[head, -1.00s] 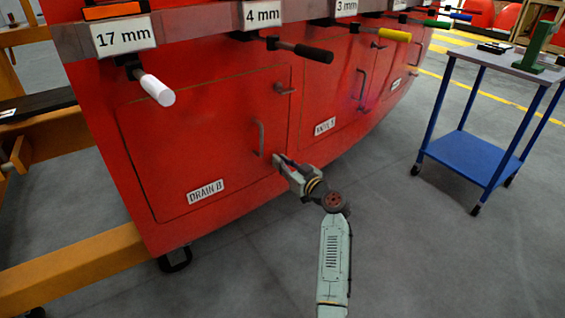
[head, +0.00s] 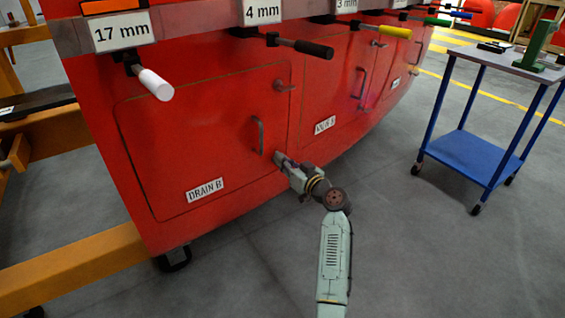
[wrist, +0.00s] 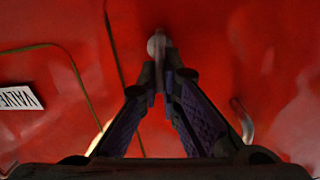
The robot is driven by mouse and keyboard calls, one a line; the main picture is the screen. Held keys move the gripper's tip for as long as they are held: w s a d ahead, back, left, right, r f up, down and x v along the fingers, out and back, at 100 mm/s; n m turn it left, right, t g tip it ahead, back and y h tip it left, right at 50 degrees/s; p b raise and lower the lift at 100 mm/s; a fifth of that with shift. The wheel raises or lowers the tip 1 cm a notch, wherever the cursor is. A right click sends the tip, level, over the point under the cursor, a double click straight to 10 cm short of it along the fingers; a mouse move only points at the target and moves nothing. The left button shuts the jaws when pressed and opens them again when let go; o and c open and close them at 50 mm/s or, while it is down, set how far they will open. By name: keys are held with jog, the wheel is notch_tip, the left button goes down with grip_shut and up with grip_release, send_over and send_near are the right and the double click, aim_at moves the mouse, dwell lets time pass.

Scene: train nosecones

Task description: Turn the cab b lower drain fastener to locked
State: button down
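The drain B door (head: 225,135) is a red panel with a DRAIN B label on the cab's side. The lower drain fastener is at the door's lower right edge, mostly hidden by my gripper (head: 281,158) in the head view. In the wrist view the fastener (wrist: 157,46) shows as a rounded grey end with a short bar reaching down between the fingertips. My gripper's fingers (wrist: 161,90) converge on this bar from both sides and look shut on it. The upper drain fastener (head: 285,86) sticks out of the same door edge, higher up.
The drain door's handle (head: 258,135) is just left of my gripper; it shows at right in the wrist view (wrist: 243,122). Tools with coloured grips hang on the rail (head: 200,27) above. A blue cart (head: 475,155) stands right. The floor between is clear.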

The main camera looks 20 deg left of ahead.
jog(key=shift+w+d+f+m+p, duration=0.2)
jog(key=shift+f+m+p, duration=0.1)
jog(key=shift+m, duration=2.45)
jog(key=shift+w+d+f+m+p, duration=0.1)
jog(key=shift+w+f+m+p, duration=0.2)
jog(key=shift+m, duration=2.4)
jog(key=shift+w+d+f+m+p, duration=0.15)
jog(key=shift+f+m+p, duration=0.15)
jog(key=shift+m, duration=2.45)
jog(key=c, duration=1.8)
grip_release()
jog(key=v, duration=1.2)
